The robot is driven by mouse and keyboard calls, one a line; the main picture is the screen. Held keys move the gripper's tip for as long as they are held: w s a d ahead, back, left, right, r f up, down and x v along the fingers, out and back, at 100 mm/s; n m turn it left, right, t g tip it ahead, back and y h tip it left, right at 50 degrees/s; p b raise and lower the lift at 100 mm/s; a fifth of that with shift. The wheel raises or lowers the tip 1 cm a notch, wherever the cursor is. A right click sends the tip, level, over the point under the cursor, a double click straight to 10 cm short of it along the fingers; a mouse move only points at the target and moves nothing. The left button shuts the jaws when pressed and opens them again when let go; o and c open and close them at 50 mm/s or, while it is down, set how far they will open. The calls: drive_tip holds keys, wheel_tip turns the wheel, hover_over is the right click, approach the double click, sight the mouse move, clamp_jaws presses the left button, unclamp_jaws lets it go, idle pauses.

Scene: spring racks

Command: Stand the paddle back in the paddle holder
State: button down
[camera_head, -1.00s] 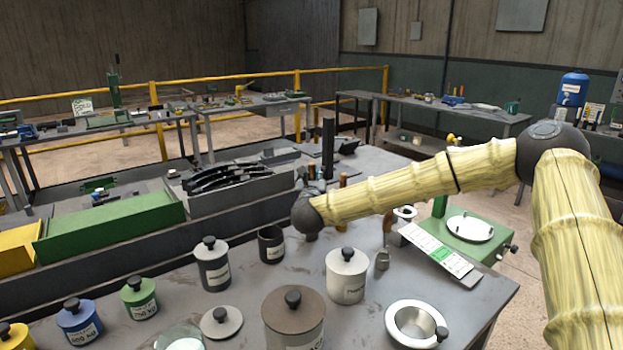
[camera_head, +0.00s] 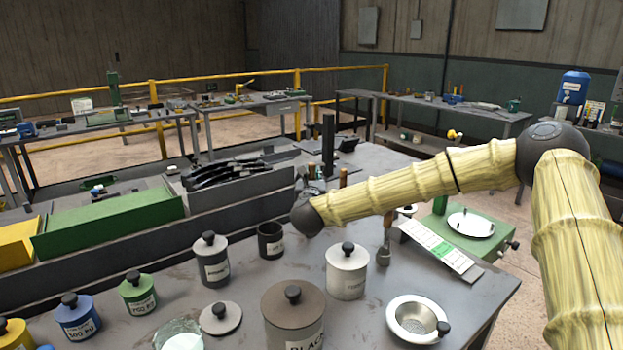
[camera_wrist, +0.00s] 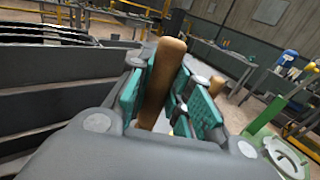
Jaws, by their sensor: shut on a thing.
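My gripper (camera_wrist: 167,100) is shut on an upright, slightly tilted brown wooden handle (camera_wrist: 163,75), which I take to be the paddle's. The handle stands between the teal finger pads in the wrist view, and its lower end is hidden. In the head view my gripper (camera_head: 312,172) is mostly hidden behind my arm. A wooden handle (camera_head: 343,178) shows just above the arm there; I cannot tell if it is the held one. I cannot surely pick out the paddle holder. A second wooden tip (camera_wrist: 217,85) shows just right of the fingers.
A dark open cup (camera_head: 271,241) and lidded canisters (camera_head: 347,271) stand on the near bench. A wooden handle rises at a small grey vessel (camera_head: 384,256) beside a white-green strip (camera_head: 440,250).

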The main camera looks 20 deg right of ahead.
sight(311, 166)
drive_tip(key=shift+f+b, duration=1.3)
drive_tip(key=shift+f, duration=0.2)
idle(0.4)
drive_tip(key=c, duration=0.7)
unclamp_jaws()
drive_tip(key=shift+c, duration=0.2)
drive_tip(key=shift+r, duration=0.15)
drive_tip(key=shift+r+p, duration=0.4)
drive_tip(key=shift+r, duration=3)
drive_tip(key=shift+a, duration=0.1)
